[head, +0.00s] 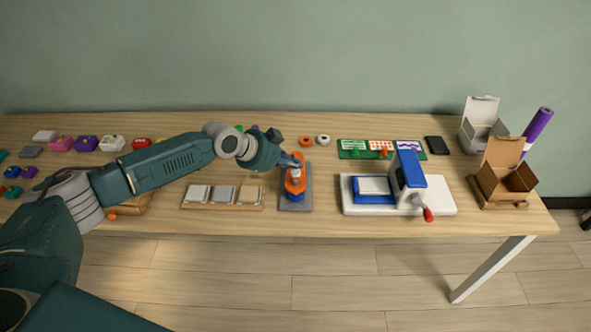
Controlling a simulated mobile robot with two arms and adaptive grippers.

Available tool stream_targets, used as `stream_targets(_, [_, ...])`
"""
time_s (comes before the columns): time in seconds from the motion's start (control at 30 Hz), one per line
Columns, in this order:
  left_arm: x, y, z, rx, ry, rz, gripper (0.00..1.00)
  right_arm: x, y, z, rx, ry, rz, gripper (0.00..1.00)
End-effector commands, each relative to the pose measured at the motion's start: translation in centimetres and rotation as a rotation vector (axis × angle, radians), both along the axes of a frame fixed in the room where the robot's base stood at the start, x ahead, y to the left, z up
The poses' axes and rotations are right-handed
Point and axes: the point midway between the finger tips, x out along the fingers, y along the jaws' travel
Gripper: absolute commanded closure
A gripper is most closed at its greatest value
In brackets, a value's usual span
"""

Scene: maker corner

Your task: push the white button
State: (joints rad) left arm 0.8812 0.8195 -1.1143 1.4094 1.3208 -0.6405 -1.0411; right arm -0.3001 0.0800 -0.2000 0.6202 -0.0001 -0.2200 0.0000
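My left gripper (293,162) is over the orange device (295,185), which has a blue base and stands on a grey plate (295,203) in the middle of the table. A small white part (294,173) shows at the top of the device, just under the fingertips. I cannot tell whether this is the white button, or whether the fingers touch it. The fingers are small and partly hidden by the wrist, so their opening is unclear. My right gripper is not in view.
Left of the device is a wooden tray (222,207) with several flat pieces. Right of it stands a blue and white press (408,175) with a red-tipped handle. Orange (306,141) and white (323,136) rings lie behind. Open boxes (507,181) stand at the right end.

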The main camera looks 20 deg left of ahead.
Motion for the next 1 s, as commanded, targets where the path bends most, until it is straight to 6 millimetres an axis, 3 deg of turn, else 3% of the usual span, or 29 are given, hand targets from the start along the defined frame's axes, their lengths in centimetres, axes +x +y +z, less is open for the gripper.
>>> stream_targets(0.27, [0.1, 0.0, 0.4, -0.001, -0.002, 0.001, 1.00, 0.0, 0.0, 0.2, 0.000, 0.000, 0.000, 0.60])
stream_targets(0.73, [0.1, 0.0, 4.9, -0.002, -0.002, 0.001, 1.00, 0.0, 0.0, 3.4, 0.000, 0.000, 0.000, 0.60])
stream_targets(1.0, [0.0, 0.0, 5.0, -0.001, -0.001, 0.000, 1.00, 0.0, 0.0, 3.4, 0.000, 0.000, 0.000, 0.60])
